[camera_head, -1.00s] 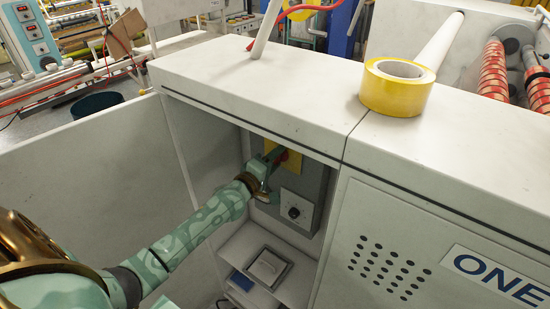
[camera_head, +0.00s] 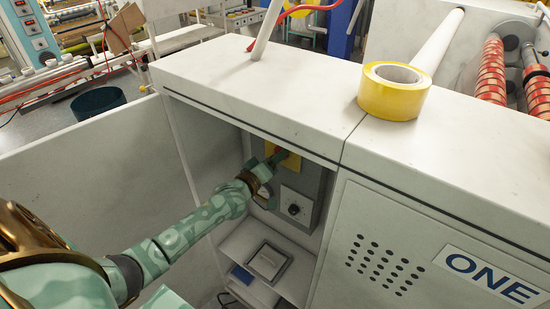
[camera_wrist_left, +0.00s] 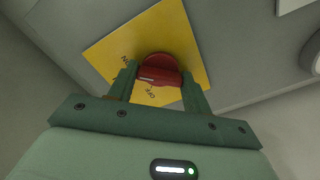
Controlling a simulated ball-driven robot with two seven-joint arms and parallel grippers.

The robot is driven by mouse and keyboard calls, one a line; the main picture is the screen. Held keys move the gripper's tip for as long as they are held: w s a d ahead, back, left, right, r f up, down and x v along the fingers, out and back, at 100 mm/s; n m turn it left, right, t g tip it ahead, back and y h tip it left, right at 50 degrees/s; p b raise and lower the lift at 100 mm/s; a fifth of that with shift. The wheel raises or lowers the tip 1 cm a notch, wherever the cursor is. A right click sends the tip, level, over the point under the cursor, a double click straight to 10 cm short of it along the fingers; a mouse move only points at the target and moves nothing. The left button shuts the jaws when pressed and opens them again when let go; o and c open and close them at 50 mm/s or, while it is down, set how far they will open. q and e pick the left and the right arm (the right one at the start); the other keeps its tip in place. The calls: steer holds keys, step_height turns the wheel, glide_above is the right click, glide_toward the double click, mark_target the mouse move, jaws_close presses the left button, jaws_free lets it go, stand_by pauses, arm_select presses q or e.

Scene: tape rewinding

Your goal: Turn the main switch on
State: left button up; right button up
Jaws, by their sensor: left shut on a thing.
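The main switch is a round red knob (camera_wrist_left: 160,70) on a yellow plate (camera_wrist_left: 185,22), seen in the left wrist view; part of an "OFF" marking shows below the knob. In the head view the yellow plate (camera_head: 294,161) is on the grey panel inside the open cabinet, and my gripper hides most of the knob. My left gripper (camera_wrist_left: 160,80) has a finger on each side of the red knob and is shut on it. My right gripper is not in view.
A second plate with a black knob (camera_head: 293,209) is just below and right of the switch. A yellow tape roll (camera_head: 394,95) sits on top. A small tray (camera_head: 268,262) lies lower inside.

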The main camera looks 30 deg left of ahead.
arm_select(q)
steer(key=o, duration=1)
steer(key=s, duration=0.5)
steer(key=s+a, duration=0.1)
steer(key=s, duration=1)
steer(key=shift+s+a, duration=0.15)
steer(key=shift+a, duration=0.05)
